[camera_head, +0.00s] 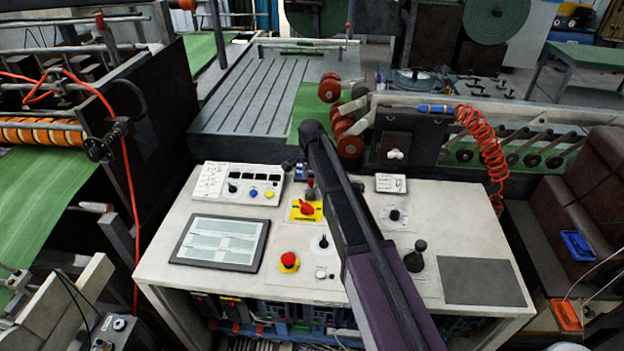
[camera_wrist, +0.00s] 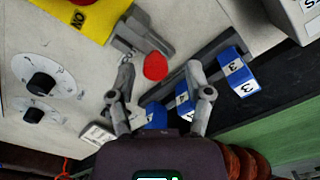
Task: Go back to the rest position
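My gripper (camera_wrist: 160,68) shows in the wrist view with its two grey fingers spread apart and nothing held between them. A red knob (camera_wrist: 155,66) lies between the fingertips in that picture, beside a grey block (camera_wrist: 142,38). I cannot tell how far the fingers are above it. In the head view my dark arm reaches from the bottom right up over the control desk (camera_head: 175,245), and it mostly hides the gripper near the desk's back edge.
The desk carries a screen (camera_head: 220,242), a red emergency button (camera_head: 289,262), a yellow plate with a red switch (camera_head: 305,209) and a black joystick (camera_head: 416,256). Blue numbered tabs (camera_wrist: 235,73) are close to the right finger. A coiled red hose (camera_head: 485,145) hangs behind right.

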